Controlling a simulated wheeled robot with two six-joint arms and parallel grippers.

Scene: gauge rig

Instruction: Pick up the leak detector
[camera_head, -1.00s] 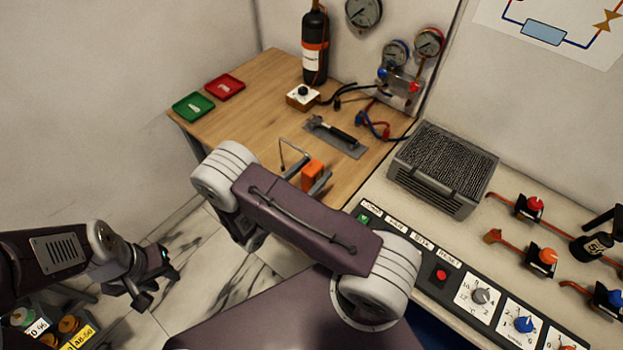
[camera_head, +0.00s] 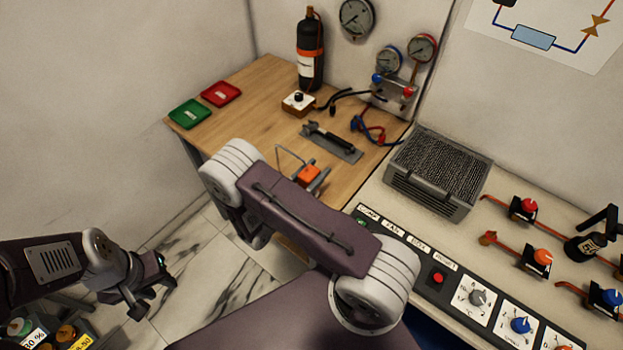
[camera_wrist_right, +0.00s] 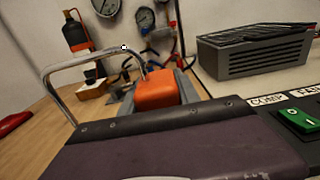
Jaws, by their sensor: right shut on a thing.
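The leak detector looks to be the orange body with a thin bent metal probe (camera_head: 308,175), by the front edge of the wooden bench. In the right wrist view its orange body (camera_wrist_right: 157,91) is between the grey fingers, and the probe arches up and to the left. My right gripper (camera_head: 314,182) is shut on it; my forearm hides part of the jaws. I cannot tell whether the detector touches the bench top. My left gripper (camera_head: 155,290) is empty and looks open, over the floor at the lower left.
On the wooden bench (camera_head: 258,90) are a green tray (camera_head: 188,113), a red tray (camera_head: 221,93), a black bottle (camera_head: 310,55), a small box with a knob (camera_head: 298,104) and a grey plate with a dark tool (camera_head: 332,141). A grey vented unit (camera_head: 438,172) stands at right.

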